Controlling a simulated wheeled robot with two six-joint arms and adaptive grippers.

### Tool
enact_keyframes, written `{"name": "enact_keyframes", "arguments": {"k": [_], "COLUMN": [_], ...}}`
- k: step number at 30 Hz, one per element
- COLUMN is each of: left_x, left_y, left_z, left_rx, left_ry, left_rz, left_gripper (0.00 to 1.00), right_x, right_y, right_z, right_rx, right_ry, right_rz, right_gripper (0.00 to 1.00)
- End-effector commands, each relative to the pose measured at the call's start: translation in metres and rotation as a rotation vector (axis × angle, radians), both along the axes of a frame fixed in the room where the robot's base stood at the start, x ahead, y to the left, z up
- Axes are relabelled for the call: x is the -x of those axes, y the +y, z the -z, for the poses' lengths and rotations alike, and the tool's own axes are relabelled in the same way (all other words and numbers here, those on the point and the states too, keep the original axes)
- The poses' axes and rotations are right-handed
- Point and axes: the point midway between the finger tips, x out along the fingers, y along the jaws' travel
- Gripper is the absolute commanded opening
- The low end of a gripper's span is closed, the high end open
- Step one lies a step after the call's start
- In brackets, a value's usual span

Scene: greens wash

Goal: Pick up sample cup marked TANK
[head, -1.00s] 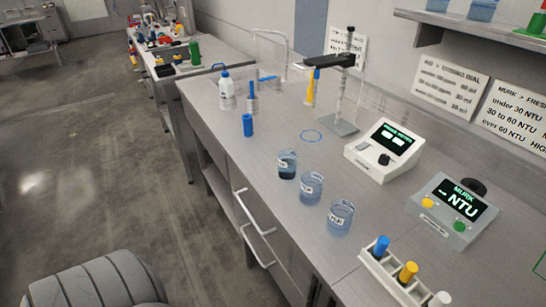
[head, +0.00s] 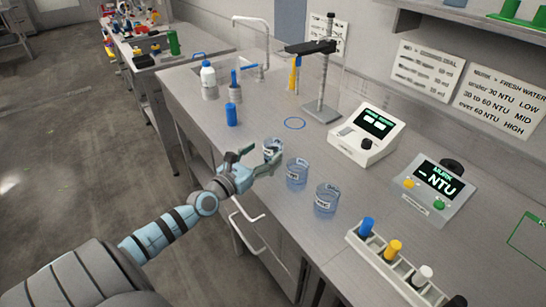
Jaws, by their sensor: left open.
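Three clear sample cups with white labels stand in a row on the steel bench: a far cup (head: 272,147), a middle cup (head: 297,171) and a near cup (head: 327,198). The labels are too small to read surely, so I cannot tell which one is marked TANK. My left gripper (head: 262,158) is open at the near side of the far cup, its fingers partly covering the cup's lower part. I cannot tell whether it touches the cup. My right gripper is out of view.
A white meter (head: 362,135) and a grey MURK meter (head: 435,190) stand right of the cups. A rack of coloured-cap vials (head: 385,262) lies in front. A blue cylinder (head: 231,115) and a stand (head: 322,108) are behind.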

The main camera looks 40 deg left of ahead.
Motion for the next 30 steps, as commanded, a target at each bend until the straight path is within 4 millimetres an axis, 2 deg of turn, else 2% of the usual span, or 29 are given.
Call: {"name": "enact_keyframes", "arguments": {"k": [8, 15, 25, 26, 30], "left_x": [-0.048, -0.053, -0.052, -0.052, -0.052], "left_y": [0.0, 0.001, 0.001, 0.001, 0.001], "left_z": [0.006, 0.004, 0.004, 0.004, 0.004], "left_rx": [0.008, 0.004, 0.004, 0.004, 0.004], "left_ry": [-0.003, 0.001, 0.001, 0.0, 0.001], "left_rz": [0.0, 0.0, 0.0, 0.0, 0.0], "left_gripper": [0.71, 0.71, 0.18, 0.15, 0.15], "right_x": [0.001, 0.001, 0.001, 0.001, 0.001], "right_y": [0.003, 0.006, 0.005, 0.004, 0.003], "right_z": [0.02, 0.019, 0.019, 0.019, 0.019], "right_rx": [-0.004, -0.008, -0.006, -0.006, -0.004], "right_ry": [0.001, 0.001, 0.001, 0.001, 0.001], "right_rz": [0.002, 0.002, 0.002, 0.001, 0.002], "right_gripper": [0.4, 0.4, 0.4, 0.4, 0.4]}}
